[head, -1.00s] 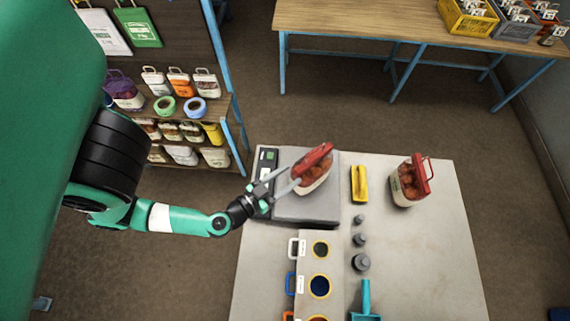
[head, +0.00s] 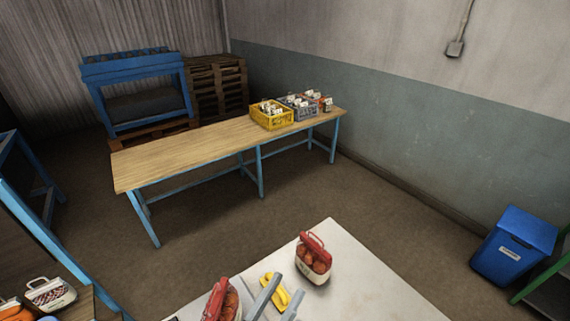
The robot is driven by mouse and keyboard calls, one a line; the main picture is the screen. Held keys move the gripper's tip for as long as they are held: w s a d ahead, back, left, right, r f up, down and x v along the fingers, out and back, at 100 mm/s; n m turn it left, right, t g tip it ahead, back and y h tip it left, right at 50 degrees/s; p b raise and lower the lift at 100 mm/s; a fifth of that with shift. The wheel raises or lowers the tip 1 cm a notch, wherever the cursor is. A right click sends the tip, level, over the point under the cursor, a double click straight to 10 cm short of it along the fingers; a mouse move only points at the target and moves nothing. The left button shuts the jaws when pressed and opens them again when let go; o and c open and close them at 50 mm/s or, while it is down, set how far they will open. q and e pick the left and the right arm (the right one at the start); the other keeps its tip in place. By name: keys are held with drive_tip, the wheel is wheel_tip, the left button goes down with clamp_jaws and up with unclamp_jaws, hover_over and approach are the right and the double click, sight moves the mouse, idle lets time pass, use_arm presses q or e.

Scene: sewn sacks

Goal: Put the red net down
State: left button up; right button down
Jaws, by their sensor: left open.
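One red net sack (head: 223,302) with a red top shows at the bottom edge, its lower part cut off by the frame. A second red net sack (head: 314,262), with a red handle and white label band, stands upright on the pale table. My left gripper (head: 286,285) shows as two grey fingers spread apart at the bottom edge, between the two sacks. Nothing is held between the fingers. Whether the left finger touches the nearer sack cannot be told. My right gripper is out of view.
A yellow object (head: 270,281) lies behind the fingers. The pale table (head: 365,285) is clear on the right. A wooden bench (head: 190,155) behind carries a yellow crate (head: 272,118) and a grey crate (head: 303,112). A blue bin (head: 512,246) stands at right.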

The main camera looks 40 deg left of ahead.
use_arm(q)
drive_tip(key=w+d+r+m+t+h, duration=0.1)
drive_tip(key=w+d+r+m+h, duration=0.25)
drive_tip(key=r, duration=0.55)
drive_tip(key=s+d+r+m+t+h, duration=0.1)
drive_tip(key=d+r+m+t+h, duration=0.2)
drive_tip(key=r+h, duration=0.5)
drive_tip(key=s+a+r+y+p, duration=0.1)
drive_tip(key=a+r+y+p, duration=0.1)
drive_tip(key=r, duration=1)
drive_tip(key=s+a+r+n+y+p, duration=0.1)
drive_tip(key=a+r+y+p, duration=0.1)
drive_tip(key=r, duration=1.1)
drive_tip(key=a+y, duration=0.1)
drive_tip(key=y, duration=0.1)
drive_tip(key=shift+a+r+y, duration=0.2)
drive_tip(key=shift+a+y, duration=0.15)
drive_tip(key=shift+a, duration=0.05)
drive_tip(key=shift+n, duration=0.25)
